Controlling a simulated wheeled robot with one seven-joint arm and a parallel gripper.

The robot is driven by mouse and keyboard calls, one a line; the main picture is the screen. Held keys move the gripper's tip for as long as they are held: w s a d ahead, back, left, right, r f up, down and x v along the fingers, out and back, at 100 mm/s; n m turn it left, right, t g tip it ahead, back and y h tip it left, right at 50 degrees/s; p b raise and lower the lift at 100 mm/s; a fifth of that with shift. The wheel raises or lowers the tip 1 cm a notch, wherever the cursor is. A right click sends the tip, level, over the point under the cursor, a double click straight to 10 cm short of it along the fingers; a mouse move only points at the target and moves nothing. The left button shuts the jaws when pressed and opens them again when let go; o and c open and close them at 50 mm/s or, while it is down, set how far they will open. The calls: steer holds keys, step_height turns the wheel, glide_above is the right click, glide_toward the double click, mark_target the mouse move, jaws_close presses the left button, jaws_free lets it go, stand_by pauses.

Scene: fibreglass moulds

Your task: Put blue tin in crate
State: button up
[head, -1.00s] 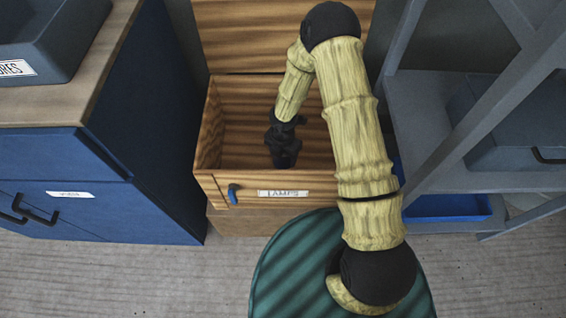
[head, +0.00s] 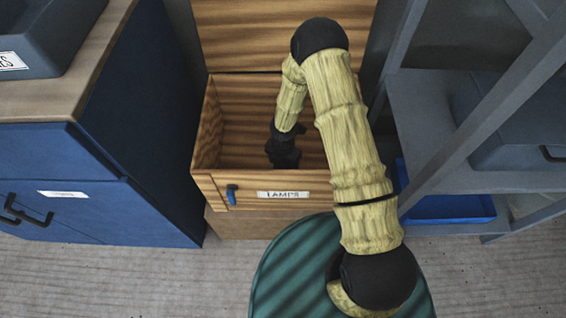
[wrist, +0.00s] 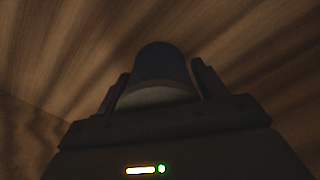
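A dark, rounded tin (wrist: 160,65) with a paler grey end shows in the wrist view, between the two fingers of my gripper (wrist: 160,82). Its colour is hard to read in the shade; it may be the blue tin. The fingers flank it closely on both sides, but I cannot tell whether they touch it. The front wall hides the fingertips and the tin there. I cannot tell which thing is the crate.
A grey shelf (head: 425,115) on the right holds a grey box (head: 510,120) and a blue tray (head: 450,208).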

steer(key=shift+o, duration=0.9)
step_height(320, 180, up, 12)
steer(key=p, duration=0.5)
steer(key=shift+r, duration=0.15)
